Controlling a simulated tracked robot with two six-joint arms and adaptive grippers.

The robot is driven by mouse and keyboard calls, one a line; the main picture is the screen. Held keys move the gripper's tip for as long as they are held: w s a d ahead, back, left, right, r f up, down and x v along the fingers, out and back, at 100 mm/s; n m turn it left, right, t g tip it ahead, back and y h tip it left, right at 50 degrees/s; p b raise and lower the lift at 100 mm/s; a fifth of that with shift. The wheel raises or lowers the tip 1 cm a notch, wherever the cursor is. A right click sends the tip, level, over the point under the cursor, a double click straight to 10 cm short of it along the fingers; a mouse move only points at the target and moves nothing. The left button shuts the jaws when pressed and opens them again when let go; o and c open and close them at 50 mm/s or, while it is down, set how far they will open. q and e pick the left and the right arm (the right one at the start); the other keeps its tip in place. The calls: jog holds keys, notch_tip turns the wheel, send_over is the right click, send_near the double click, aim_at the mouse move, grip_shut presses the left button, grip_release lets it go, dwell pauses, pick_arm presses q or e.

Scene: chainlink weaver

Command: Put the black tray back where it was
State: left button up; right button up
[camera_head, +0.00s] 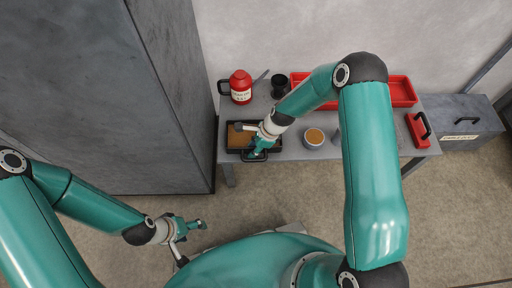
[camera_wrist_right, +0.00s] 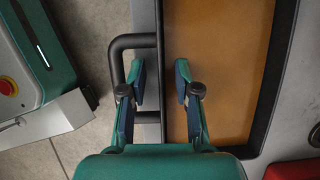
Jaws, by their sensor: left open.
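The black tray (camera_head: 228,139) has a brown inner base and lies at the left end of the grey table (camera_head: 300,150). Its dark rim (camera_wrist_right: 160,60) and black loop handle (camera_wrist_right: 128,43) show in the right wrist view. My right gripper (camera_head: 258,152) is over the tray's near side, by the handle. In the wrist view its fingers (camera_wrist_right: 160,85) are apart, one on each side of the rim, with gaps visible; contact is unclear. The right arm hides part of the tray in the head view. My left gripper (camera_head: 196,224) is open and empty, low over the floor.
A red canister (camera_head: 241,86) and a black cup (camera_head: 279,85) stand behind the tray. A small round bowl (camera_head: 314,138) stands right of it. A red bin (camera_head: 402,91) lies at the back. A tall grey cabinet (camera_head: 130,90) stands close to the table's left.

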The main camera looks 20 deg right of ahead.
jog(key=p+v, duration=0.4)
jog(key=v, duration=0.7)
jog(key=s+a+f+n, duration=0.3)
jog(key=s+n, duration=0.6)
jog(key=s+a+f+n, duration=0.2)
jog(key=s+f+n, duration=0.1)
jog(key=s+n, duration=0.7)
jog(key=shift+s+a+f+g, duration=0.2)
jog(key=shift+s+a+g, duration=0.15)
jog(key=shift+g, duration=0.05)
notch_tip(320, 180, up, 27)
jog(key=p, duration=2.7)
jog(key=shift+w, duration=0.15)
